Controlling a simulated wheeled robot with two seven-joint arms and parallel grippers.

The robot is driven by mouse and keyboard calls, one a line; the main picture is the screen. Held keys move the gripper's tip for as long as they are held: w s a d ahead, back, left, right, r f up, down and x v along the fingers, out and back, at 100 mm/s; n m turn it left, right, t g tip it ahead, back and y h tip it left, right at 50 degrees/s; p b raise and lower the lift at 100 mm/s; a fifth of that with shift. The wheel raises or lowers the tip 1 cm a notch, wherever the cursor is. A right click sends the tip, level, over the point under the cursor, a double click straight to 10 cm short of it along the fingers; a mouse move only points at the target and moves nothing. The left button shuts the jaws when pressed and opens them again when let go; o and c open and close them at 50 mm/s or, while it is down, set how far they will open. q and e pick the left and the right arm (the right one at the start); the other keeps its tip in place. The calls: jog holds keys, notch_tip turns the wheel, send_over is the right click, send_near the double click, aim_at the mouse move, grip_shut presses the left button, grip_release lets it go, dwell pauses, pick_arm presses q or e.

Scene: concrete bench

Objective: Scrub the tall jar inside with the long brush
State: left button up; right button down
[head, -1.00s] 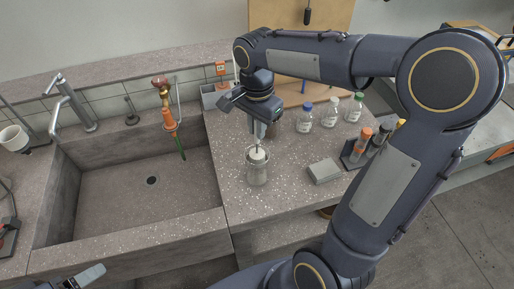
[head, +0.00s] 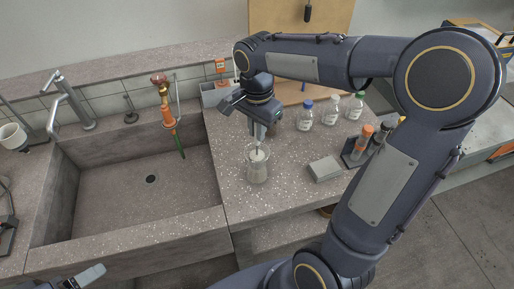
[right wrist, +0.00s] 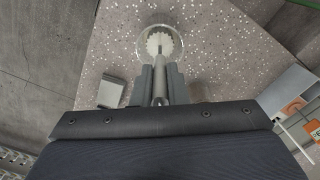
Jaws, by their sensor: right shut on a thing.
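The tall jar (head: 257,176) is clear glass and stands upright on the speckled bench to the right of the sink. The long brush (head: 258,155) has a pale bristle head, which is inside the jar's upper part. My right gripper (head: 259,138) is above the jar, shut on the brush handle. In the right wrist view the brush handle (right wrist: 159,80) runs between the fingers, and the white bristle head shows within the jar's round rim (right wrist: 140,42). A part of my left gripper (head: 88,276) shows at the bottom left, away from the jar; its fingers are not clear.
A grey block (head: 325,169) lies right of the jar. Several capped bottles (head: 330,112) and a dark rack (head: 356,153) of tubes stand behind and right. The sink (head: 130,195) with a tap (head: 75,105) is to the left. Bench in front of the jar is clear.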

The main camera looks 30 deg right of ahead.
notch_tip(320, 180, up, 12)
jog(key=p, duration=0.9)
jog(key=shift+f, duration=0.3)
